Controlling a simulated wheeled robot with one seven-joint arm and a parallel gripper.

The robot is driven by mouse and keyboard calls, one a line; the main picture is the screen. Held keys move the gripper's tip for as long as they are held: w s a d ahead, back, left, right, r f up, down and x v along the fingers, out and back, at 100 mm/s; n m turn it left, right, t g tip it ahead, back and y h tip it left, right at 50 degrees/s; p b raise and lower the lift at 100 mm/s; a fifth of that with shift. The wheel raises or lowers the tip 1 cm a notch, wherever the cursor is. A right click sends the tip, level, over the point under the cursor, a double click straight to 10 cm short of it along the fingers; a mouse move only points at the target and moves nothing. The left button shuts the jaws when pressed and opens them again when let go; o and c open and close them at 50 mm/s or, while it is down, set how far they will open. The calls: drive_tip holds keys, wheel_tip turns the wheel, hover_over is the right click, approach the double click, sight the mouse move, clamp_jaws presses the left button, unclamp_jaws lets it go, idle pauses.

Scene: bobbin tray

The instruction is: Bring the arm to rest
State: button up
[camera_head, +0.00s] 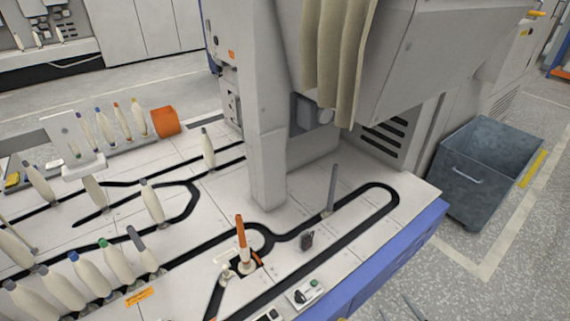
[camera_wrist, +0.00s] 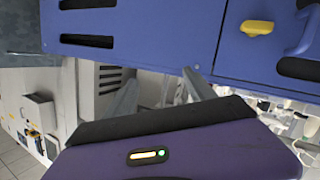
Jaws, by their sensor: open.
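My gripper (camera_wrist: 160,88) shows its two grey fingers apart in the wrist view, with nothing between them. Its dark and purple body fills the bottom of that view. In the head view only the grey fingertips (camera_head: 396,305) show at the bottom edge, over the floor to the right of the machine's blue front. The rest of my arm is out of the head view. In the wrist view the fingers point towards the blue panel (camera_wrist: 140,28) and pale machine parts; the distance to them cannot be told.
The bobbin machine's white deck (camera_head: 370,235) with black tracks and several bobbins lies left of the fingertips. An orange-tipped bobbin (camera_head: 242,240) stands on it. A grey bin (camera_head: 480,175) stands on the floor at the right. The floor (camera_head: 490,285) at the lower right is clear.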

drive_tip(key=s+r+m+t+h, duration=0.3)
drive_tip(key=s+r+h, duration=0.3)
drive_tip(key=s+r, duration=0.4)
drive_tip(key=s+a+r+m+g+y, duration=0.1)
drive_tip(key=s+a+r+m+g, duration=0.1)
drive_tip(key=s+a+r, duration=0.75)
drive_tip(key=s+a+r+m+g+y, duration=0.15)
drive_tip(key=s+a+r, duration=0.25)
drive_tip(key=s+r, duration=1)
wheel_tip(320, 180, up, 26)
drive_tip(key=s+p, duration=0.2)
drive_tip(key=p, duration=2.6)
drive_tip(key=shift+a+r, duration=0.15)
drive_tip(key=shift+a, duration=0.05)
drive_tip(key=shift+t, duration=0.25)
